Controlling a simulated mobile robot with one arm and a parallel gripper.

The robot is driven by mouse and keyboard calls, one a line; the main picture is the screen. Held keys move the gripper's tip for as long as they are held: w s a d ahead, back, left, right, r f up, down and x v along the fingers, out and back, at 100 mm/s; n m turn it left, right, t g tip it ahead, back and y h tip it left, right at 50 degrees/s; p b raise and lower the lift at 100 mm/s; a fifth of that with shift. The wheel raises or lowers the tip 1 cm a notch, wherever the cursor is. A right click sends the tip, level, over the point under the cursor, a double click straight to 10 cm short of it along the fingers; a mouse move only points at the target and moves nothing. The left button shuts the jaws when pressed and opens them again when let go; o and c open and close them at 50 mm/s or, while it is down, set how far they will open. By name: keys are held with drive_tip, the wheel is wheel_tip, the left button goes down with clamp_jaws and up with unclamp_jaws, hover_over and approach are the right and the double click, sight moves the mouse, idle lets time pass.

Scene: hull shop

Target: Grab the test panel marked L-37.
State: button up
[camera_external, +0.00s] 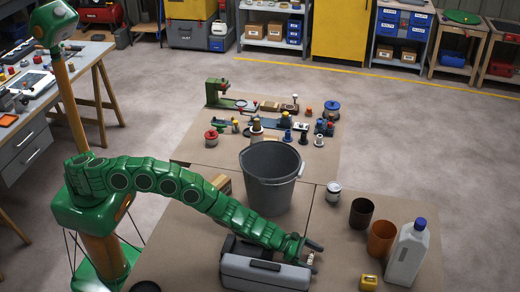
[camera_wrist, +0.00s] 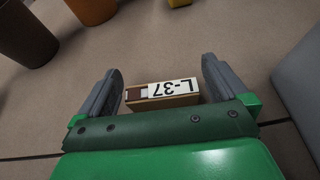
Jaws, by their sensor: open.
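The test panel (camera_wrist: 160,92) is a small tan block with a white label that reads L-37, upside down in the wrist view. It lies between the two grey fingers of my gripper (camera_wrist: 162,82), near the palm. The fingers are open, with a gap visible on each side of the panel. In the external view my gripper (camera_external: 314,256) is low over the brown surface, just right of a grey toolbox (camera_external: 245,272). The panel is too small to make out clearly there.
The toolbox's grey side (camera_wrist: 305,80) shows close at right in the wrist view. A dark cup (camera_external: 361,214), a brown cup (camera_external: 381,240), a white jug (camera_external: 407,255) and a yellow item (camera_external: 368,282) stand to the right. A grey bucket (camera_external: 270,180) stands behind.

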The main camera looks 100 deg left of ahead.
drive_tip(key=shift+w+f, duration=0.35)
drive_tip(key=shift+w, duration=0.05)
drive_tip(key=c, duration=1)
drive_tip(key=shift+o, duration=0.2)
